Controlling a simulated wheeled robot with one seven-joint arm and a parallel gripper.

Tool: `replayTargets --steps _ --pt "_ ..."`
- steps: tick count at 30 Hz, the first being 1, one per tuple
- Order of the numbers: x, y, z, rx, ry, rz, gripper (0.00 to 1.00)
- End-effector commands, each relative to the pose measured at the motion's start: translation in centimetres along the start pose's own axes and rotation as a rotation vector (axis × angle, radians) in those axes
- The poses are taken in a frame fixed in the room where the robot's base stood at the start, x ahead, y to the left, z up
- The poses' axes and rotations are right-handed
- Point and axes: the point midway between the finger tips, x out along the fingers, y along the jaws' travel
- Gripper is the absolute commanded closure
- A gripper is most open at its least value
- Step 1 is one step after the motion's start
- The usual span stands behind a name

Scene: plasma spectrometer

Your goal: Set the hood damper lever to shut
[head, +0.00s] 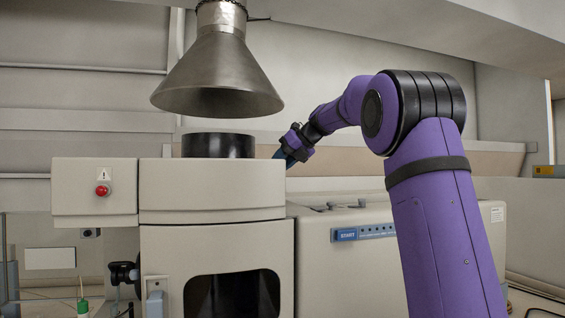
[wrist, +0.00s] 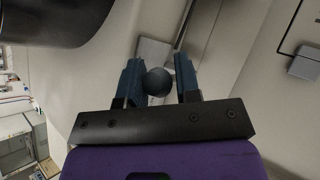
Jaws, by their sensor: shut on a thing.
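My gripper (head: 285,155) is behind the right end of the instrument's upper housing, beside its black round collar, in the head view. In the wrist view its two blue fingers (wrist: 160,88) are shut on a dark round knob (wrist: 158,82). The knob looks like the end of a lever, with a pale metal plate (wrist: 150,52) behind it. Its shaft does not show, and the knob is hidden in the head view. The grey cone-shaped hood (head: 218,75) hangs above the black collar (head: 218,145). The damper's setting cannot be read.
The beige instrument (head: 212,190) stands below the hood, with a red button (head: 102,190) on its left box. A lower cabinet with a blue START label (head: 347,235) is to the right. A large dark curved body (wrist: 55,20) is close by in the wrist view.

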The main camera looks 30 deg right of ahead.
Motion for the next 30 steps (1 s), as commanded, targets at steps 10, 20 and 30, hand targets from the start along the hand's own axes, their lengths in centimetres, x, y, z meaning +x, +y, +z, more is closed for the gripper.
replayTargets --steps 10,20,30 --pt "0.0 0.0 -0.1 0.001 0.002 0.0 0.59" --pt "-4.0 -0.1 0.0 0.001 -0.002 -0.002 0.59" --pt "-9.6 -0.1 -0.1 0.002 0.001 0.0 0.59"
